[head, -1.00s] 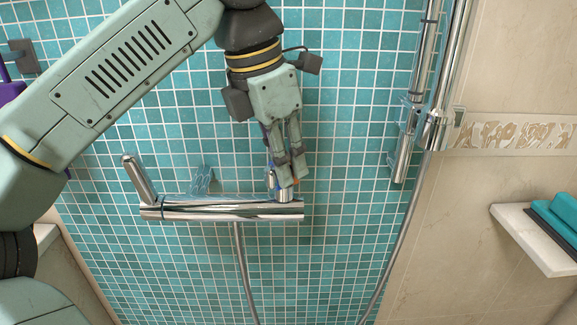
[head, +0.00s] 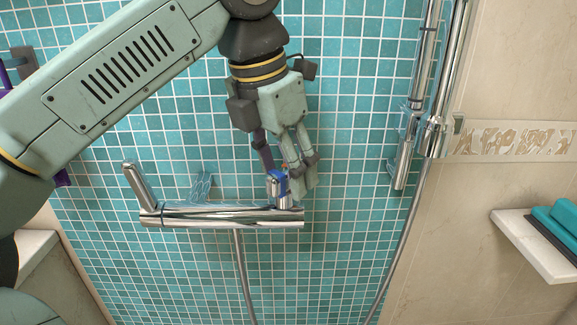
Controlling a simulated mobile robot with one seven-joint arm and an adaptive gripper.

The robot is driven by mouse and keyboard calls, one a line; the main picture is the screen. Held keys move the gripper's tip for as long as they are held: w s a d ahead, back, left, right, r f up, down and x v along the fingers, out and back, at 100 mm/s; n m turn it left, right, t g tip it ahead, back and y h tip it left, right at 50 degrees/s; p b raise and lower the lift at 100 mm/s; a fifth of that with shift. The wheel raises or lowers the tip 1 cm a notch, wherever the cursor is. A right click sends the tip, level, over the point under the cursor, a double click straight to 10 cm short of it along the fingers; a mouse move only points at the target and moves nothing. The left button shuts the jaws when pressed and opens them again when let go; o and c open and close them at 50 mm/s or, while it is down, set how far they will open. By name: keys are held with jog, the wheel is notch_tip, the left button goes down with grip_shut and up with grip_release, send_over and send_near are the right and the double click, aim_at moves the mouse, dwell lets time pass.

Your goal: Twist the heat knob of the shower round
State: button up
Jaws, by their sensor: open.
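The chrome shower mixer bar (head: 205,215) runs across the teal tiled wall. The heat knob (head: 280,189), chrome with a blue and a small orange-red mark, stands up at the bar's right end. My gripper (head: 287,180) is open and points down at this knob. A dark finger is at the knob's upper left, and paler fingers are at its right, partly in front of it. I cannot tell whether any finger touches it. A second chrome lever (head: 139,184) tilts up at the bar's left end.
A shower hose (head: 243,275) hangs below the bar. A chrome riser rail (head: 424,70) with a holder stands at the right. A white shelf (head: 530,245) bearing a teal object (head: 555,225) juts out at the far right. The tiled wall between bar and rail is clear.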

jog(key=shift+r, duration=0.1)
notch_tip(320, 180, up, 5)
jog(key=p, duration=0.4)
jog(key=shift+r, duration=0.9)
jog(key=shift+d, duration=0.1)
